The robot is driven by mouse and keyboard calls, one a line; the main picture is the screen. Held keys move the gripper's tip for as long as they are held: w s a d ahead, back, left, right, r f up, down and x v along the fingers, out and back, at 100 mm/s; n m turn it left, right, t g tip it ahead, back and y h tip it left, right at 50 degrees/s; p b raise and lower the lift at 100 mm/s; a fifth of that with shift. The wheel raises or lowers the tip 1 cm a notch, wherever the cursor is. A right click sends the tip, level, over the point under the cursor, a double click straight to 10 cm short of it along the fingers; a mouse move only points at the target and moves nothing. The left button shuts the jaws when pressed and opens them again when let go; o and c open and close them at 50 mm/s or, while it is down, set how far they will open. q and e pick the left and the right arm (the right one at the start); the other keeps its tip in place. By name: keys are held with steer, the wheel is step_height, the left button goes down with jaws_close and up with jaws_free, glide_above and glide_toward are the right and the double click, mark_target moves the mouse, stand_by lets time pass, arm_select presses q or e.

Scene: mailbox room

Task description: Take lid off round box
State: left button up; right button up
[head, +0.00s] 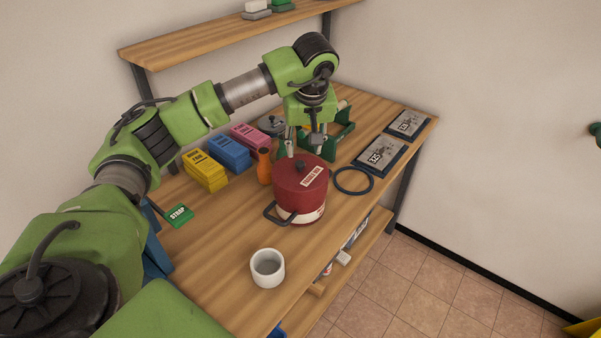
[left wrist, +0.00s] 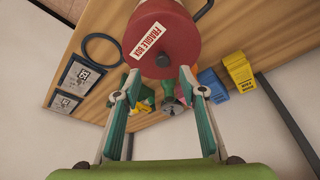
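The round box (head: 301,213) stands on the wooden table with a red lid (head: 289,181) on it. The lid has a small dark knob (head: 300,166) and a white "FRAGILE BOX" label. In the left wrist view the lid (left wrist: 178,22) fills the top middle, with its knob (left wrist: 163,60) near the rim closest to my fingers. My left gripper (head: 304,151) is open and empty, pointing down at the lid's far side. In the left wrist view its fingertips (left wrist: 160,74) are spread either side of the knob; contact cannot be told. My right gripper is not in view.
A dark ring (head: 353,191) lies right of the box, and an orange bottle (head: 264,166) stands close to its left. A white cup (head: 267,268) stands in front. Yellow, blue and pink boxes (head: 229,151) line the back left. A shelf (head: 220,35) hangs above.

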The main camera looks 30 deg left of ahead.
mark_target(300, 163)
arm_select(q)
steer(key=shift+x, duration=1.05)
steer(key=shift+w+a+f+p, duration=0.1)
steer(key=shift+a+f+p, duration=0.15)
steer(key=shift+f+p, duration=0.3)
steer(key=p+x, duration=0.2)
steer(key=x, duration=0.1)
steer(key=shift+a+f, duration=0.1)
steer(key=shift+a, duration=0.15)
steer(key=shift+w+a+f, duration=0.1)
steer(key=shift+w+f, duration=0.05)
steer(key=shift+f, duration=0.3)
jaws_close()
